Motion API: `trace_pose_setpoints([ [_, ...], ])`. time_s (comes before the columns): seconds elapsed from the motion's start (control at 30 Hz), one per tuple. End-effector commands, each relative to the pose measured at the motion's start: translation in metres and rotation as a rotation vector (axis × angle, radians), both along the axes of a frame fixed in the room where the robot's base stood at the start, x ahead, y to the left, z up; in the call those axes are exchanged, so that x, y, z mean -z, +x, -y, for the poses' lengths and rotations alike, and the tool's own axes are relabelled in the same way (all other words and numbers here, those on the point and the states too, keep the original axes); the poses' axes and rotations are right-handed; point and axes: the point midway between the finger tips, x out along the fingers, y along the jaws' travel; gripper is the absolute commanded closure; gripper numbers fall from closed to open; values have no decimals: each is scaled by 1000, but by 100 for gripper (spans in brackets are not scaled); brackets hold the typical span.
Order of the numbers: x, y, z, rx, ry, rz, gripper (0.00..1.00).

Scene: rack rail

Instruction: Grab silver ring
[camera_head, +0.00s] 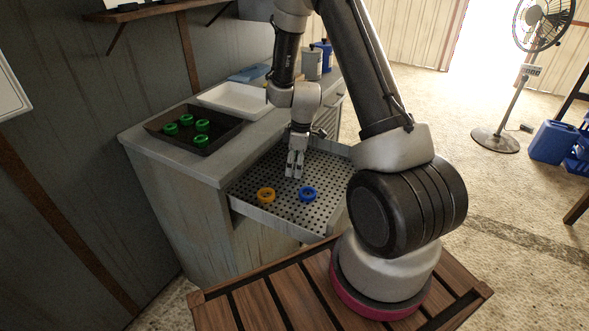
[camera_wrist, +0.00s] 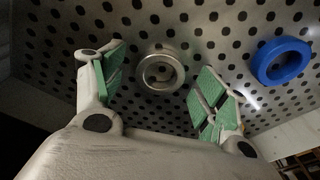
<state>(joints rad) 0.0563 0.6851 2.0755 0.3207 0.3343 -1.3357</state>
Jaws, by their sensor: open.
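The silver ring (camera_wrist: 161,72) lies on the perforated metal tray in the wrist view, between and a little beyond the open fingertips. My gripper (camera_wrist: 157,85) is open, with green pads on both fingers and nothing between them touching the ring. In the head view my gripper (camera_head: 295,170) points down over the perforated tray (camera_head: 262,175); the silver ring cannot be made out there and seems hidden by the fingers. A blue ring (camera_wrist: 281,60) lies to the right of the silver ring; it also shows in the head view (camera_head: 308,194).
An orange ring (camera_head: 266,195) lies near the tray's front edge. The tray has raised walls and juts out from the grey cabinet (camera_head: 190,190). On the cabinet top stand a dark tray (camera_head: 160,127) with several green rings (camera_head: 187,119) and a white tray (camera_head: 212,101).

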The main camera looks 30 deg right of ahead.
Motion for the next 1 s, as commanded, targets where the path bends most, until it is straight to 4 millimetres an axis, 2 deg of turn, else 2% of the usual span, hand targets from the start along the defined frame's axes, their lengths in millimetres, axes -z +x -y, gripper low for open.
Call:
trace_pose_setpoints([
  [0.03,0,0,0,0,0,0,29],
  [0.3,0,0,0,0,0,0,77],
  [0.57,-1,0,0,0,0,0,77],
  [0.73,-8,0,0,0,0,1,77],
  [0.87,-24,1,0,0,0,4,77],
  [1.0,-51,1,0,-1,1,4,77],
])
